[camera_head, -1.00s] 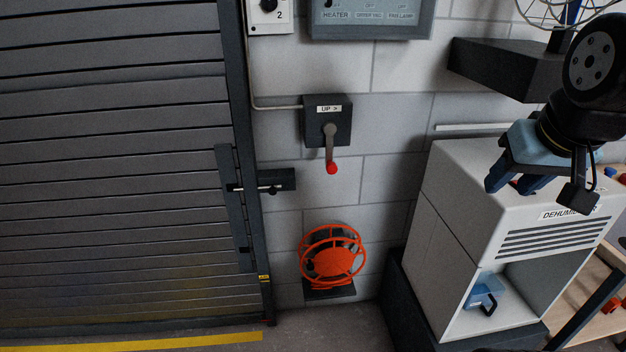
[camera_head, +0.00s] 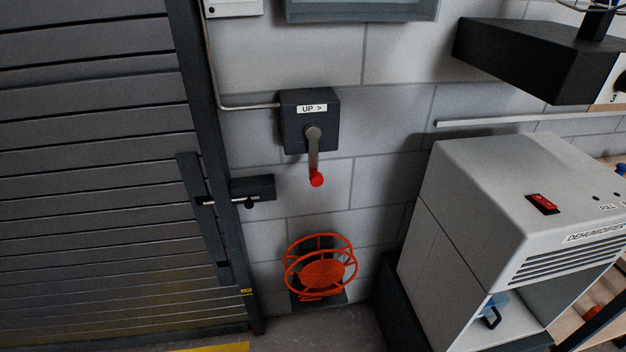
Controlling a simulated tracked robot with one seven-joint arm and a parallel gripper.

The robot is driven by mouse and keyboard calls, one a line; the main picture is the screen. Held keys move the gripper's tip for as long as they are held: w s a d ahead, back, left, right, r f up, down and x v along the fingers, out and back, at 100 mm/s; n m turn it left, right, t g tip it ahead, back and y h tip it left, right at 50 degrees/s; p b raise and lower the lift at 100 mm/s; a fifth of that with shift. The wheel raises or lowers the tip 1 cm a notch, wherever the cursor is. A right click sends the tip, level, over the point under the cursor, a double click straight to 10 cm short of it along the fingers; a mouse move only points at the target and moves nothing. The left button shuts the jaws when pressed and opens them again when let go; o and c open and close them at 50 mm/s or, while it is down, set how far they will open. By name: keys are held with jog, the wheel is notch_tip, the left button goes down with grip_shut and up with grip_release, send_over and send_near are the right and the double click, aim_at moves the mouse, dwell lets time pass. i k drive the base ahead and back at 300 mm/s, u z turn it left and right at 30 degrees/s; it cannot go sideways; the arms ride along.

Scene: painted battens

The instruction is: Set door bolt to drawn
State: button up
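The door bolt (camera_head: 228,201) is a thin metal rod with a small dark knob (camera_head: 249,203). It runs from a dark block (camera_head: 253,187) on the wall, across the door frame, to the dark upright strip (camera_head: 203,215) on the grey slatted door (camera_head: 90,180). The rod appears to span the gap between block and strip. The knob sits below the block, near its middle. My gripper is out of view, so its state is not shown.
A dark box labelled "UP >" (camera_head: 310,107) with a red-tipped crank (camera_head: 315,160) is above right of the bolt. An orange reel (camera_head: 321,270) is below. A white dehumidifier (camera_head: 450,190) stands at right, under a dark shelf-like block (camera_head: 525,50). Floor between is clear.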

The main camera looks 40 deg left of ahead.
aim_at(248, 202)
jog(key=z, duration=0.05)
jog(key=k, duration=1.5)
jog(key=u, duration=1.25)
jog(key=i, duration=1)
jog(key=z, duration=0.05)
